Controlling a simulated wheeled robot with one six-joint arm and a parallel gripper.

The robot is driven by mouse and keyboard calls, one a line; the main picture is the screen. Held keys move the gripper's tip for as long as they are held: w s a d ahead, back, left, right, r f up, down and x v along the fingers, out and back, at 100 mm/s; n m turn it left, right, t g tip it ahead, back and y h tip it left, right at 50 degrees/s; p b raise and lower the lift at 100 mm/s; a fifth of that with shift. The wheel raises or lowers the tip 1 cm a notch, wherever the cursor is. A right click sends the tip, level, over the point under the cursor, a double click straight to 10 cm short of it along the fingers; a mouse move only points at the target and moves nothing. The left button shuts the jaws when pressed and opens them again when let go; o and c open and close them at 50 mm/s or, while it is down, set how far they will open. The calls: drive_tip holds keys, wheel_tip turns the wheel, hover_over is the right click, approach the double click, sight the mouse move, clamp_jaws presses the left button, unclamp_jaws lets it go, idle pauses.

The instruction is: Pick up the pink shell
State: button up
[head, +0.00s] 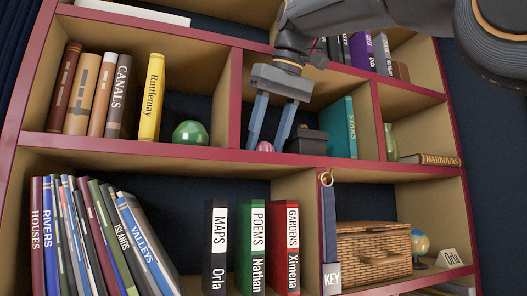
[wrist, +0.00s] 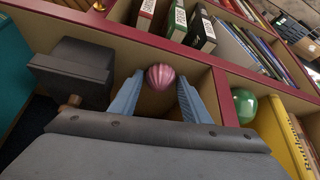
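The pink shell (head: 265,147) is a small ribbed ball shape in the middle cubby of the upper shelf row. In the wrist view the shell (wrist: 162,76) sits near the front edge of that cubby, between the tips of my gripper (wrist: 158,82). My gripper (head: 272,143) reaches down into the cubby with its two blue-grey fingers spread. A gap shows on the shell's right side; on its left the finger is very near, and I cannot tell if it touches. The shell rests on the shelf board.
A dark box (head: 307,141) and a teal book (head: 339,128) stand right of my gripper in the same cubby. The cubby's left divider (head: 236,98) is close. Beyond it are a green ball (head: 190,133) and a yellow book (head: 152,97).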

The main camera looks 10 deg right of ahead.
drive_tip(key=c, duration=0.6)
drive_tip(key=shift+c, duration=0.2)
drive_tip(key=shift+r, duration=0.2)
